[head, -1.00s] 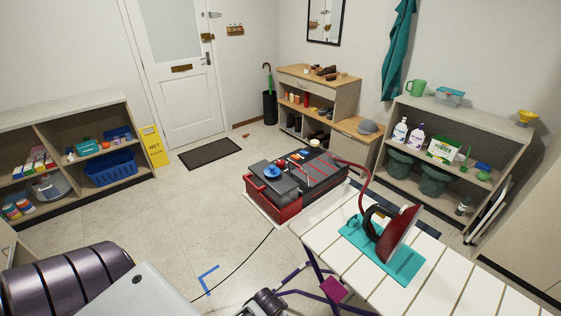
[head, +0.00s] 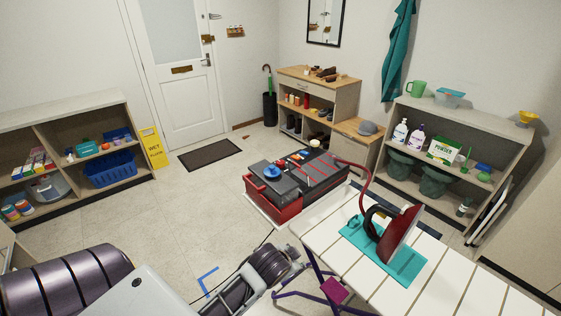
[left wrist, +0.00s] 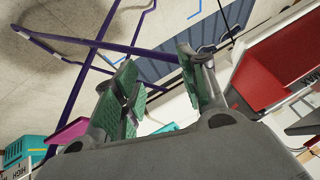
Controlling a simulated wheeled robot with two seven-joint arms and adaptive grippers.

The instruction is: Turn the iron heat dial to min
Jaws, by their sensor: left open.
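The red iron (head: 401,232) stands tilted on a teal mat (head: 412,267) on the white slatted ironing board (head: 460,278). Its heat dial is too small or hidden to make out. My left gripper (head: 293,252) is left of the board's near-left end, apart from the iron. In the left wrist view, my left gripper (left wrist: 157,60) has its green-padded fingers spread, with nothing between them. A teal piece with partly cut-off lettering (left wrist: 35,152) shows at lower left there; I cannot tell what it belongs to. My right gripper is not in view.
Purple board legs (head: 310,270) and a magenta bracket (head: 335,290) are close to my left gripper. A red and dark grey case (head: 280,202) stands behind it on the floor. Shelves (head: 455,120) line the right wall. Floor in front of the door mat (head: 210,154) is clear.

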